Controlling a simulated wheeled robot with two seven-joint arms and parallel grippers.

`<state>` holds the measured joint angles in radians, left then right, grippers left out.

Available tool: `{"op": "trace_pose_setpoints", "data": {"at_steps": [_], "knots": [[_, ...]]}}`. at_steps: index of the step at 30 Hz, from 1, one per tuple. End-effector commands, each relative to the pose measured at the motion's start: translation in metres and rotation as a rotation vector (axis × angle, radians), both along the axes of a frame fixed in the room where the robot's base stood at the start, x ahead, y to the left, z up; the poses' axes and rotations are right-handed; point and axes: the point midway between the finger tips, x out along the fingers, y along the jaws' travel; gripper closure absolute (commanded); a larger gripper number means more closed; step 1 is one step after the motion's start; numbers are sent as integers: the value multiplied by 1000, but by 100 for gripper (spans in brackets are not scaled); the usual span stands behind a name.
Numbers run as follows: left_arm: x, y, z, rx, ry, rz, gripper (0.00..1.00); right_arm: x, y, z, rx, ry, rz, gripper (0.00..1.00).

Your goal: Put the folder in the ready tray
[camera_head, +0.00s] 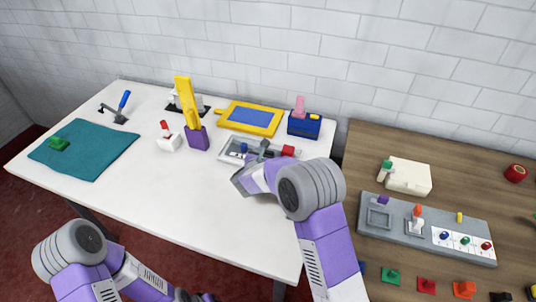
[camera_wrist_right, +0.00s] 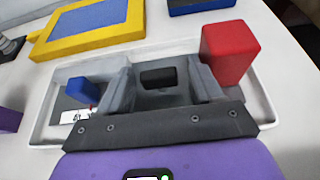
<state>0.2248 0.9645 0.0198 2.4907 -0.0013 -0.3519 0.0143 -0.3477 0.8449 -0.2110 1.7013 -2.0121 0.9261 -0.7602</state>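A shallow white tray (camera_head: 229,153) lies on the white table, and I take it for the ready tray. It also shows in the wrist view (camera_wrist_right: 45,128), holding a blue block (camera_wrist_right: 90,88), a red block (camera_wrist_right: 228,55) and a dark piece (camera_wrist_right: 158,77). I cannot tell for certain which piece is the folder; the dark piece may be it. My right gripper (camera_wrist_right: 161,88) is over the tray, its fingers apart, with the dark piece between them and gaps on both sides. My left arm is at lower left; only a small part of its gripper (camera_head: 195,296) shows at the bottom edge.
A yellow-framed blue pad (camera_head: 250,117) and a dark blue box (camera_head: 304,125) stand behind the tray. A purple and yellow upright tool (camera_head: 188,105) is left of it, near a teal cloth (camera_head: 88,150). A wooden table (camera_head: 360,160) with a grey board (camera_head: 400,247) is at right.

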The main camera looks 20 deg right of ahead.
Motion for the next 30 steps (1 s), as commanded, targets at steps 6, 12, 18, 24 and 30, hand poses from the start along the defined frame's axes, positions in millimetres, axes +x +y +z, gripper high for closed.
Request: {"op": "trace_pose_setpoints", "data": {"at_steps": [6, 12, 18, 24, 30], "knots": [[0, 0, 1, 0, 0, 0, 51, 0, 0, 2, 0, -1, 0, 32], [0, 0, 9, 0, 0, 0, 51, -15, 12, 14, 1, -1, 3, 32], [0, 0, 19, 0, 0, 0, 51, -50, 35, 32, 0, -1, 5, 32], [0, 0, 26, 0, 0, 0, 51, -78, 54, 45, 0, -1, 3, 32], [0, 0, 28, 0, 0, 0, 51, -91, 61, 49, -1, -1, 0, 32]]}}
